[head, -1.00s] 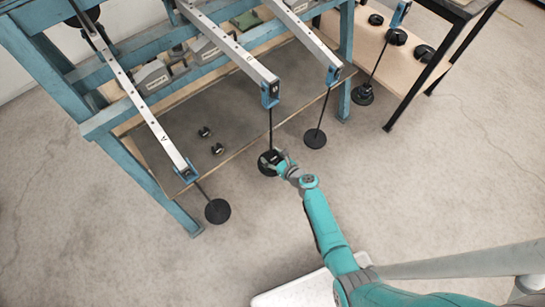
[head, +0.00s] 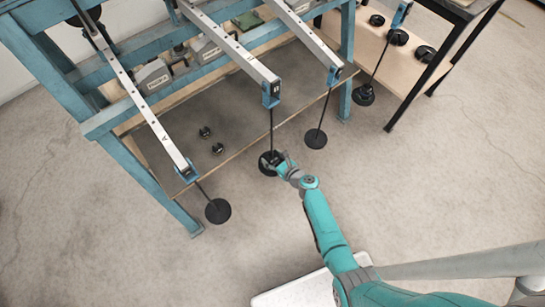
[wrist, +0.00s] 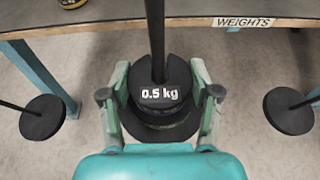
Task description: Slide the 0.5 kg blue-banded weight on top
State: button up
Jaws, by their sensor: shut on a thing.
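The weight marked "0.5 kg" (wrist: 160,88) is a dark slotted disc in the wrist view, with its slot around the hanger rod (wrist: 155,35). My gripper (wrist: 160,100) is shut on this weight, one finger on each side. A wider dark disc (wrist: 160,132) lies below it on the same rod; whether the two touch is hard to tell. In the head view my gripper (head: 283,166) is at the foot of the middle hanger (head: 271,130), which hangs from the middle lever (head: 235,50).
Hangers with dark discs hang to the left (head: 217,211) and right (head: 316,138). The bench shelf edge (head: 240,150) is just behind my gripper. Two small dark weights (head: 205,132) lie on the shelf. A side table (head: 375,50) holds more discs. The floor in front is clear.

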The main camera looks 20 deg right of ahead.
jog(key=o, duration=1.4)
jog(key=shift+o, duration=0.2)
jog(key=shift+s, duration=0.1)
jog(key=v, duration=0.6)
jog(key=shift+s, duration=0.3)
jog(key=shift+d+r, duration=0.15)
